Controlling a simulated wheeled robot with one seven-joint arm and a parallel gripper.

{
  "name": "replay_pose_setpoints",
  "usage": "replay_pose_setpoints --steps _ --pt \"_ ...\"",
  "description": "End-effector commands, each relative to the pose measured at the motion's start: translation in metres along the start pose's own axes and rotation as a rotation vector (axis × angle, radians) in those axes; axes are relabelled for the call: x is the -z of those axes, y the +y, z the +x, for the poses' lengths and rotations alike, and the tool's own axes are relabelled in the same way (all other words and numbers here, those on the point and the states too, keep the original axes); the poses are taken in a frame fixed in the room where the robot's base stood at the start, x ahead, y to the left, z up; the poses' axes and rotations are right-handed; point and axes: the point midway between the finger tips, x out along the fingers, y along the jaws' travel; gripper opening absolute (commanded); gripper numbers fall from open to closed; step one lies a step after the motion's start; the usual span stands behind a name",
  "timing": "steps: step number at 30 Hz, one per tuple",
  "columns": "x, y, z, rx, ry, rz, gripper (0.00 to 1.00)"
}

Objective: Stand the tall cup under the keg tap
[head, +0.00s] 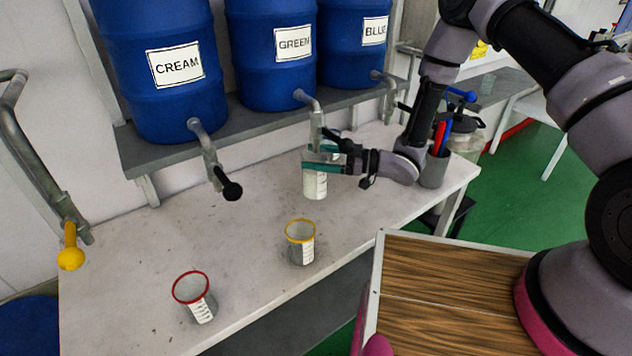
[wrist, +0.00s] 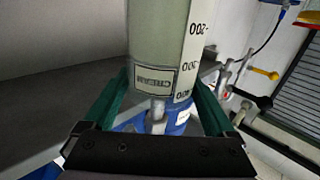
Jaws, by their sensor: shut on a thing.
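My gripper (head: 322,158) is shut on a tall cup (head: 315,184), a pale one with measuring marks on its side. In the wrist view the cup (wrist: 158,35) stands between the two green fingers, with a small label and large numbers facing the camera. In the head view the cup is close below the tap (head: 316,122) of the keg labelled GREEN (head: 262,60). The fingers cover the cup's upper part, so its rim and its exact alignment with the spout are hard to tell. I cannot tell whether its base touches the bench.
A red-rimmed cup (head: 199,310) and a yellow-rimmed cup (head: 301,251) stand on the bench (head: 140,290) in front. CREAM (head: 150,100) and BLUE (head: 345,70) kegs flank the green one. A grey holder (head: 434,170) with coloured tools stands right of my gripper.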

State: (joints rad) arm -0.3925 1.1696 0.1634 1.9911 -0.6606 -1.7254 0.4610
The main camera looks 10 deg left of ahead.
Motion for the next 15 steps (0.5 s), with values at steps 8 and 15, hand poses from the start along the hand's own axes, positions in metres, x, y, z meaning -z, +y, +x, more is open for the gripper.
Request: replay_pose_setpoints --steps 8,15 --pt "-0.024 0.0 0.001 0.001 0.002 -0.001 0.0" --pt "-0.056 0.0 0.001 0.001 0.001 -0.002 0.0"
